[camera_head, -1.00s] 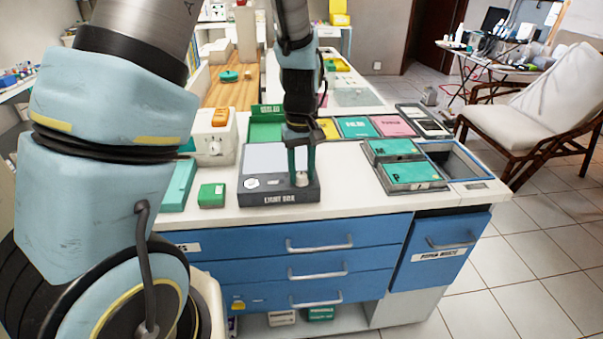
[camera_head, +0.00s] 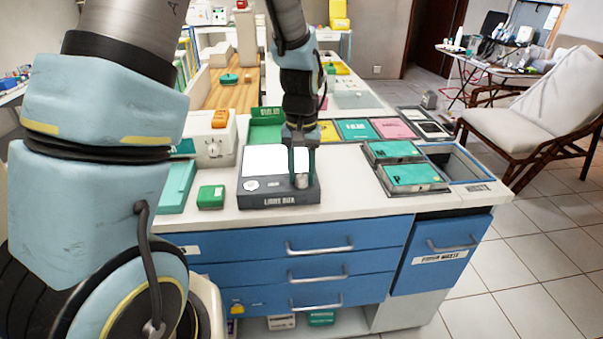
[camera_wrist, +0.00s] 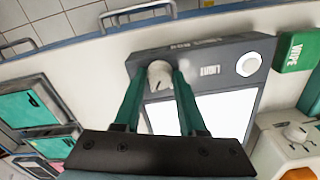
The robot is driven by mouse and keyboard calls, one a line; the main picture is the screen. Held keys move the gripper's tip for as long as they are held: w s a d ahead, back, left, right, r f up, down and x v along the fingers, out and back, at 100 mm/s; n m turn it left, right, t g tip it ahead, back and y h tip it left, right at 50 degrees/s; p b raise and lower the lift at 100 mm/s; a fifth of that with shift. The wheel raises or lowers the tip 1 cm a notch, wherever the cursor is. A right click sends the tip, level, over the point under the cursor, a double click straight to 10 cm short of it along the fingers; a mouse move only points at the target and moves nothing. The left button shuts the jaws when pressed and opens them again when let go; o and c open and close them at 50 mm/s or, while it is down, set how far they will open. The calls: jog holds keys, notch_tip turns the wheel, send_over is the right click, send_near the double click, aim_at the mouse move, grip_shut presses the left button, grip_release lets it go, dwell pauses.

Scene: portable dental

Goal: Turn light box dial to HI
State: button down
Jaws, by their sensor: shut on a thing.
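The light box (camera_head: 262,200) is a dark grey box on the white counter, labelled "LIGHT BOX" on its front edge. Its panel (camera_head: 258,160) glows bright white. It also shows in the wrist view (camera_wrist: 205,60). The dial (camera_wrist: 158,74) is a pale round knob with a dark pointer line, at the box's front right corner in the head view (camera_head: 301,181). My gripper (camera_wrist: 160,80) points down with its two green fingers on either side of the dial, shut on it. Any HI marking is not legible.
A green box labelled "WIPE" (camera_wrist: 297,50) sits beside the light box. A white device with an orange top (camera_head: 214,138) stands behind left. Lidded teal trays (camera_head: 410,174) lie to the right. Blue drawers (camera_head: 290,245) are below the counter edge.

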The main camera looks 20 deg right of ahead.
aim_at(301, 176)
jog(key=shift+c, duration=2.4)
grip_release()
notch_tip(301, 176, up, 11)
jog(key=b, duration=0.2)
jog(key=shift+a+f, duration=0.1)
